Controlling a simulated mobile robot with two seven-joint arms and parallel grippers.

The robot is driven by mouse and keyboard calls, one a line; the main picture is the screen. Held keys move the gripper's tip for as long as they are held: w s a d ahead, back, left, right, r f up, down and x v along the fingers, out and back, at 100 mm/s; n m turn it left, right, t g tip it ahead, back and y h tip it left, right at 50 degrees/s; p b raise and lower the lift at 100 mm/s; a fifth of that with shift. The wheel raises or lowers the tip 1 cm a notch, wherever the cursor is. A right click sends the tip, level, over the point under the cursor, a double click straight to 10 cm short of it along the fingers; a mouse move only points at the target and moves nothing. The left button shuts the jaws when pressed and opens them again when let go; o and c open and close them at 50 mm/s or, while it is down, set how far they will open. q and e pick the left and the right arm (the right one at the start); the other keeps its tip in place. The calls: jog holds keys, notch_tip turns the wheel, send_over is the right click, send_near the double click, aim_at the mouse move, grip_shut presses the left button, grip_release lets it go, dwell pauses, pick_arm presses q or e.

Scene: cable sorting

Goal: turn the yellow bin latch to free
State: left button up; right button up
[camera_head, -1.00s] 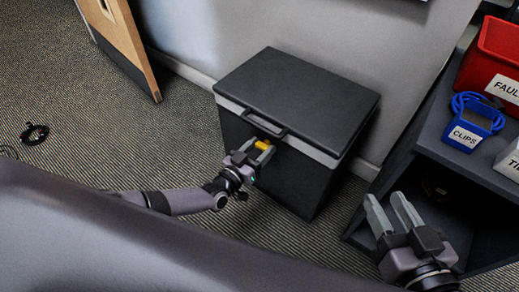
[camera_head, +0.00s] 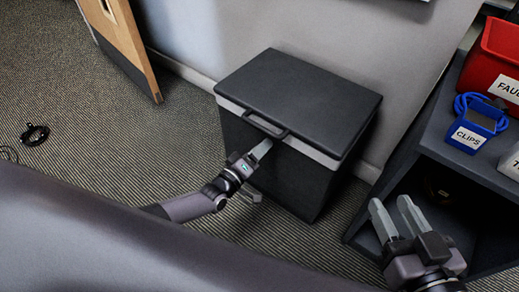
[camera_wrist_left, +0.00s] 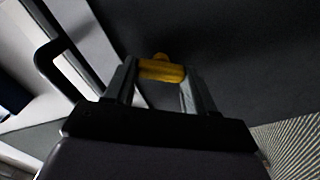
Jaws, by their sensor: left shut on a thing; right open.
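The yellow latch (camera_wrist_left: 161,70) sits on the front of the dark bin (camera_head: 300,85), below the lid handle (camera_head: 265,125). My left gripper (camera_head: 258,153) is at the bin's front and hides the latch in the head view. In the left wrist view the gripper's fingers (camera_wrist_left: 158,85) stand on both sides of the yellow latch and are shut on it. The left gripper looks rolled, with one finger above the other in the head view. My right gripper (camera_head: 392,216) is open and empty, in front of the dark shelf unit at the right.
The shelf unit (camera_head: 446,145) carries a red bin (camera_head: 493,62), a blue CLIPS holder (camera_head: 474,128) and a white labelled box (camera_head: 511,160). Black cable coils (camera_head: 35,134) lie on the carpet at left. A wooden door (camera_head: 137,45) stands at upper left.

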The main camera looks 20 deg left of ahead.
pick_arm(q)
jog(key=n, duration=0.5)
jog(key=shift+s+f+n, duration=0.1)
jog(key=shift+f+n, duration=0.1)
jog(key=shift+n, duration=0.2)
pick_arm(e)
jog(key=shift+f, duration=0.1)
dwell(0.3)
pick_arm(q)
jog(key=o, duration=1)
jog(key=shift+o, duration=0.2)
jog(key=p+v, duration=0.2)
jog(key=v, duration=0.5)
jog(key=shift+p, duration=0.4)
pick_arm(e)
jog(key=shift+w+a+f+m+g+y, duration=0.1)
jog(key=shift+w+a+m+g+y, duration=0.2)
jog(key=shift+a+m+g, duration=0.35)
pick_arm(q)
jog(key=shift+s+d+r, duration=0.1)
jog(key=shift+d, duration=0.05)
